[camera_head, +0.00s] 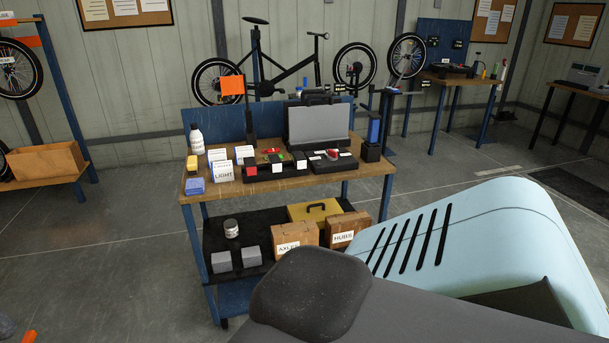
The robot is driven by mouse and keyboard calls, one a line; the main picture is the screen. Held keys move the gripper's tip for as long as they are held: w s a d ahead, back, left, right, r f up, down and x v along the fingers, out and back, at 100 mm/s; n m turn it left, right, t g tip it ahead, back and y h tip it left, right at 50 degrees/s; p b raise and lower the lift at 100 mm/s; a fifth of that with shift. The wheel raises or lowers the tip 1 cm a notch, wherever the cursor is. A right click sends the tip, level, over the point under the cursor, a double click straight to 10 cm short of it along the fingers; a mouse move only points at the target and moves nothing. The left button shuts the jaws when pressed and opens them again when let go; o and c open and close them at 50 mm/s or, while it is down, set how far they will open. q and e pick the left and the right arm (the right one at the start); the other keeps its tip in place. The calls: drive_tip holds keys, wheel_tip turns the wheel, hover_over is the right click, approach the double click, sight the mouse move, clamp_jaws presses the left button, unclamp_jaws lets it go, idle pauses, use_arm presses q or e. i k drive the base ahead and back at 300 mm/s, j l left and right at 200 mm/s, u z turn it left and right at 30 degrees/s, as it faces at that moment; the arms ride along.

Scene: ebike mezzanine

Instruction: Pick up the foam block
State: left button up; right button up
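I cannot tell for certain which thing is the foam block. Two small grey blocks, a left one (222,261) and a right one (251,257), sit side by side on the lower shelf at the cart's left front. A small blue block (195,186) lies on the cart's wooden top (373,168) at the left front corner. Neither of my grippers shows in the head view. A dark rounded part and a pale blue slotted part fill the lower right foreground and hide part of the cart's lower right side.
The cart top also bears a white bottle (197,138), labelled boxes and an open grey case (318,125). The lower shelf holds a jar (231,228), a yellow case (315,210) and wooden boxes labelled AXLES (295,237) and HUBS (348,229).

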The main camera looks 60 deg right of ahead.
sight(251, 256)
drive_tip(key=z, duration=1.4)
drive_tip(key=i+l+z, duration=0.1)
drive_tip(key=i+l, duration=0.15)
drive_tip(key=i, duration=0.15)
drive_tip(key=i+l+u, duration=0.1)
drive_tip(key=i+l, duration=1.4)
drive_tip(key=l, duration=0.15)
drive_tip(key=i, duration=0.45)
drive_tip(key=j+u, duration=0.05)
drive_tip(key=j, duration=0.05)
